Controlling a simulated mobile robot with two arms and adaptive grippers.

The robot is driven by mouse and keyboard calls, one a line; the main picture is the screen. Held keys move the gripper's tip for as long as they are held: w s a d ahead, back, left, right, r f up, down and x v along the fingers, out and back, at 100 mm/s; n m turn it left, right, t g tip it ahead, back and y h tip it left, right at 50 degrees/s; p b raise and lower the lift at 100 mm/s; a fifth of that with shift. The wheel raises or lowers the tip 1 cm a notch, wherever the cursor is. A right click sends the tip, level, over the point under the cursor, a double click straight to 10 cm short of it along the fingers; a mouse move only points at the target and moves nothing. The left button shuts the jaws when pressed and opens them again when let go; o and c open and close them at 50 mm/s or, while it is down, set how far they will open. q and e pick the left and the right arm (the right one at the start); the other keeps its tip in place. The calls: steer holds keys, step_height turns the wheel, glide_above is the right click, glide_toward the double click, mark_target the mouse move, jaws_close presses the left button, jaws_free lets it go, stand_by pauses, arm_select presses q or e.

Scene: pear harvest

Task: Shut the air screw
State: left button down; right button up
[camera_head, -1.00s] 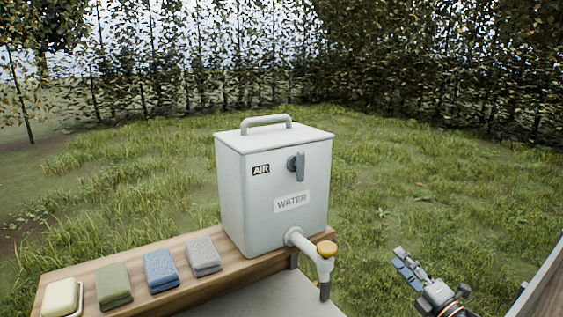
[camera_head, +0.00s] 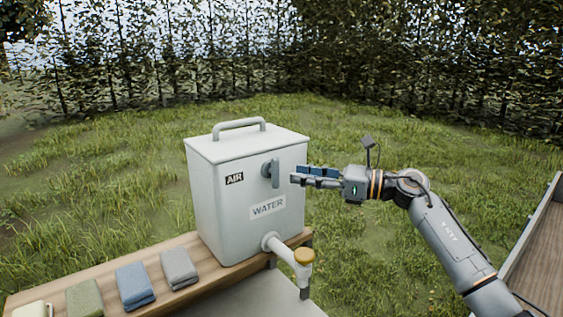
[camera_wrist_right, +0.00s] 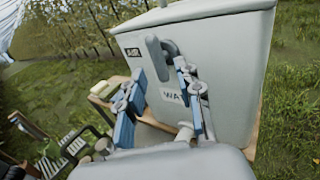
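The white water tank (camera_head: 213,200) stands on the wooden bench. Its front carries a grey air screw (camera_head: 275,173) with a handle that hangs roughly upright, beside the AIR label (camera_head: 234,179). My right gripper (camera_head: 293,175) is just right of the screw, pointing at it. In the right wrist view the gripper (camera_wrist_right: 160,72) is open, its two blue-padded fingers apart. The air screw (camera_wrist_right: 156,58) appears between and just beyond the fingertips there; contact is not visible. My left gripper is not in view.
Folded cloths (camera_head: 135,285) lie on the bench (camera_head: 160,258) to the left. Open grass (camera_head: 420,150) lies behind. A wooden edge (camera_head: 540,250) stands at right.

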mark_target(272, 171)
steer(key=p+x, duration=0.2)
steer(key=x, duration=0.3)
steer(key=shift+w+a, duration=0.15)
steer(key=shift+a, duration=0.15)
jaws_close()
